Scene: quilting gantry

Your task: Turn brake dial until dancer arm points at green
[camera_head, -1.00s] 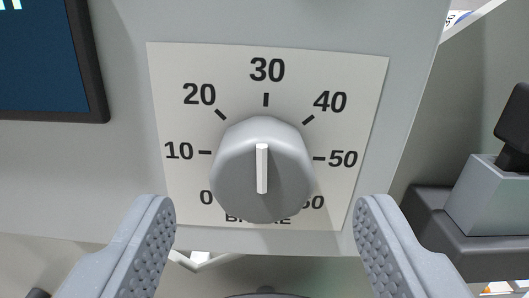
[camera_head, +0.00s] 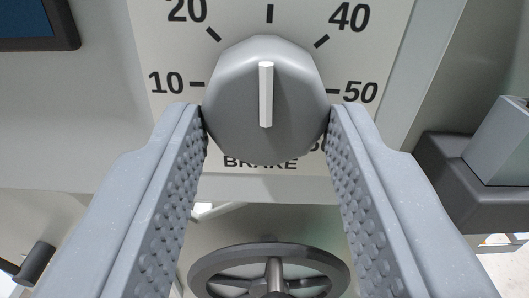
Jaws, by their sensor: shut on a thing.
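The grey brake dial (camera_head: 235,110) is in the upper middle of the view, on a white scale plate (camera_head: 165,45) marked BRAKE. Its white pointer line (camera_head: 266,95) stands upright, toward the tick at the top centre, whose number is cut off by the frame. My gripper (camera_head: 267,118) is shut on the dial, with one finger against its left side and one against its right. The dancer arm and its green mark cannot be made out in this view.
A dark handwheel (camera_head: 205,268) sits below the dial panel, between my fingers. A grey block on a dark base (camera_head: 455,175) stands at the right. A dark screen (camera_head: 28,25) is at the upper left, and a black knob (camera_head: 38,262) at the lower left.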

